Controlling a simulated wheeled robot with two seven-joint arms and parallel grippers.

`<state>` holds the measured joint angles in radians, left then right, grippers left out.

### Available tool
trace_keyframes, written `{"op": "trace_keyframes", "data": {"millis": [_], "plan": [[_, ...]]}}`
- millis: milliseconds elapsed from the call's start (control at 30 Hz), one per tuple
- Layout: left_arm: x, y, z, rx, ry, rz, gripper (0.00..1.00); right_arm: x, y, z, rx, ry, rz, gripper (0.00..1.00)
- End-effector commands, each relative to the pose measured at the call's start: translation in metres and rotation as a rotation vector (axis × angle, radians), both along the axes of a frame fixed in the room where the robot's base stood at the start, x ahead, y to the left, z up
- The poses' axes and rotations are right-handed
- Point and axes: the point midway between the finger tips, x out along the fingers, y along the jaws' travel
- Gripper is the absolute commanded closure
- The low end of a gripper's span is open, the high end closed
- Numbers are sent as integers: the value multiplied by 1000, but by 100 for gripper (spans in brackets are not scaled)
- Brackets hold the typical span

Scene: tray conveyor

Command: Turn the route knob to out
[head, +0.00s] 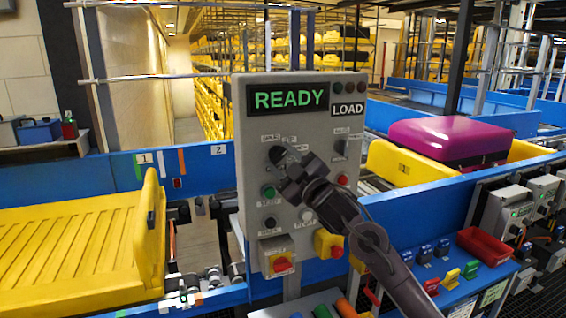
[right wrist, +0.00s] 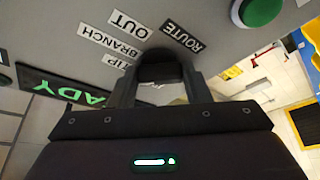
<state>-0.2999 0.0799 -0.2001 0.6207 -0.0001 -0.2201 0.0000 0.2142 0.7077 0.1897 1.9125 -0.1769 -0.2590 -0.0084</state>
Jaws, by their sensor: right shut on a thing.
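The route knob (head: 277,154) is a dark round knob on the upper left of the grey control panel (head: 250,205). My right gripper (head: 287,168) is at the panel and shut on it. In the right wrist view the knob (right wrist: 158,72) sits between the two fingers of my right gripper (right wrist: 160,90). Labels there read ROUTE (right wrist: 182,38), OUT (right wrist: 128,23), BRANCH (right wrist: 110,45) and a partly hidden one, perhaps TIP. The knob's pointer is hidden, so its setting cannot be told. My left gripper is not in view.
The panel display (head: 289,96) reads READY beside a LOAD label. A green button (head: 268,191) and other controls sit close below the knob. A yellow tray (head: 75,250) stands at left; a magenta case (head: 450,140) rests in another yellow tray (head: 400,165) at right.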

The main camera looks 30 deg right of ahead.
Motion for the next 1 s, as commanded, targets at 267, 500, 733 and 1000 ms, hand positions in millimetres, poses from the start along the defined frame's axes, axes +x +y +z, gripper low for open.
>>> {"op": "trace_keyframes", "data": {"millis": [267,500,733,1000], "plan": [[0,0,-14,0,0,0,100,1,2,-4,238,-57,2,79],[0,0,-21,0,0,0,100,1,3,-3,461,-111,3,79],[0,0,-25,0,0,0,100,1,5,-3,673,-160,4,79],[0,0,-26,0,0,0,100,2,7,-2,916,-218,2,79]]}}
